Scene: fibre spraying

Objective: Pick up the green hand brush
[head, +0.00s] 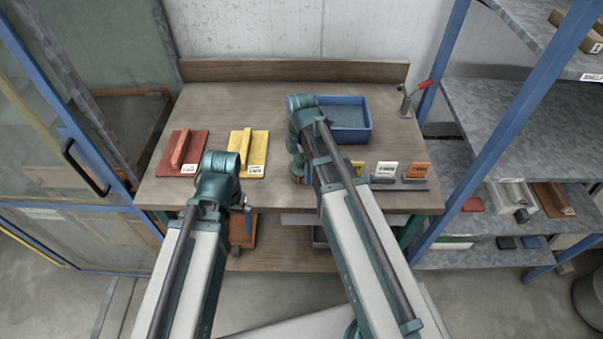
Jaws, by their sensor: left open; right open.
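I cannot make out a green hand brush on the workbench (270,200); my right arm hides part of the bench top right of the yellow block. A red block with a raised handle (181,150) and a yellow one (247,150) lie flat on the left half, each with a white label. My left gripper (243,211) is over the bench's front edge, below the yellow block in the picture, open and apart from the blocks. My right gripper (298,172) is mostly hidden behind its own arm, over the middle of the bench; it is open, and its fingertips are hard to see.
A blue tray (362,135) stands at the back. Yellow, white (387,169) and orange (418,170) labelled tools stand in a row at front right. A red-handled clamp (409,98) is at the right edge. Metal shelves (525,115) stand right, a blue-framed glazed door left.

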